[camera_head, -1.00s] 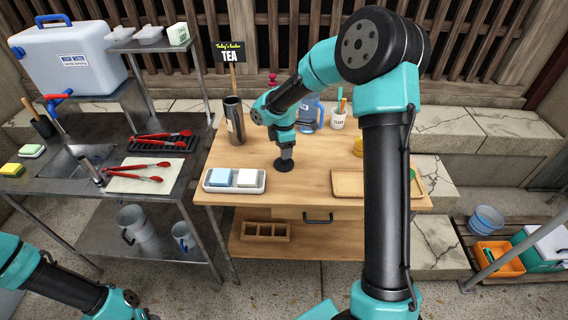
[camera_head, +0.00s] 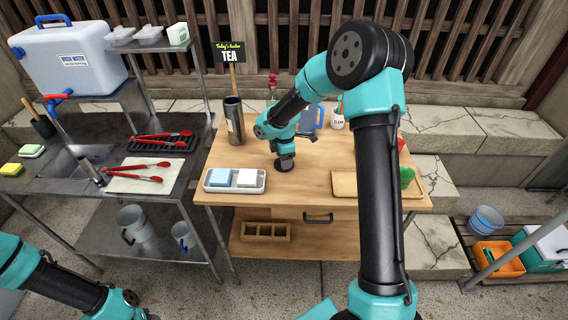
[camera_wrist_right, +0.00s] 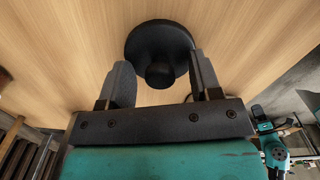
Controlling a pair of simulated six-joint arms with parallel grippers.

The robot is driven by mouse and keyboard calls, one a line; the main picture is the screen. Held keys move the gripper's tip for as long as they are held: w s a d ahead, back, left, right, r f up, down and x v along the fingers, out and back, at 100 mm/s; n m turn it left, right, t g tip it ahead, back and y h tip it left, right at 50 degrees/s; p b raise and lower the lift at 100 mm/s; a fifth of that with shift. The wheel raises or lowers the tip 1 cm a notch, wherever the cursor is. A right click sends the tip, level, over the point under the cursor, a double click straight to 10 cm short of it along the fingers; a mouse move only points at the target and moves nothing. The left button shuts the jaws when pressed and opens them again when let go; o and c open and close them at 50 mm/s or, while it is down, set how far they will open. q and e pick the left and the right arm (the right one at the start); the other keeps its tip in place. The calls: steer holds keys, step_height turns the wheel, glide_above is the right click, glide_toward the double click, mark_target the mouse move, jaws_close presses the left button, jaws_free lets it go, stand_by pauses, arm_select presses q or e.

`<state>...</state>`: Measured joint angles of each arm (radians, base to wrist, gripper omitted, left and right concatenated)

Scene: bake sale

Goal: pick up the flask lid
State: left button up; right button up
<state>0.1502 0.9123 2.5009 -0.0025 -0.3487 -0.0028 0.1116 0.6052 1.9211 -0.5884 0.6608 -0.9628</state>
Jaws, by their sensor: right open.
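The flask lid (camera_head: 284,168) is a round black disc with a short knob, lying on the wooden table. In the right wrist view the lid (camera_wrist_right: 160,40) shows with its knob toward my gripper. My right gripper (camera_head: 285,160) is just above the lid in the head view. In the wrist view its two fingers (camera_wrist_right: 161,68) are spread on either side of the knob, with a gap visible. A tall dark flask (camera_head: 234,122) stands upright at the table's left back. My left arm shows at the lower left, but its gripper is out of frame.
A tray (camera_head: 208,186) with a blue and a white block lies left of the lid. A wooden tray (camera_head: 345,184) lies to the right, partly behind my arm. A blue jug (camera_head: 318,115) and a white cup (camera_head: 338,122) stand behind. The table front is clear.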

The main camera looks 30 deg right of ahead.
steer(key=shift+c, duration=0.4)
steer(key=c, duration=0.9)
steer(key=shift+r, duration=0.1)
steer(key=shift+r, duration=1.45)
steer(key=shift+s+a+r, duration=0.1)
steer(key=shift+s+r, duration=0.05)
steer(key=shift+r, duration=0.2)
steer(key=s+a, duration=0.2)
steer(key=s, duration=0.2)
steer(key=s+a, duration=0.3)
steer(key=s, duration=0.2)
steer(key=s+a+r, duration=0.1)
steer(key=s+a, duration=0.2)
steer(key=s, duration=0.1)
steer(key=shift+s+a+r, duration=0.1)
steer(key=shift+s, duration=0.1)
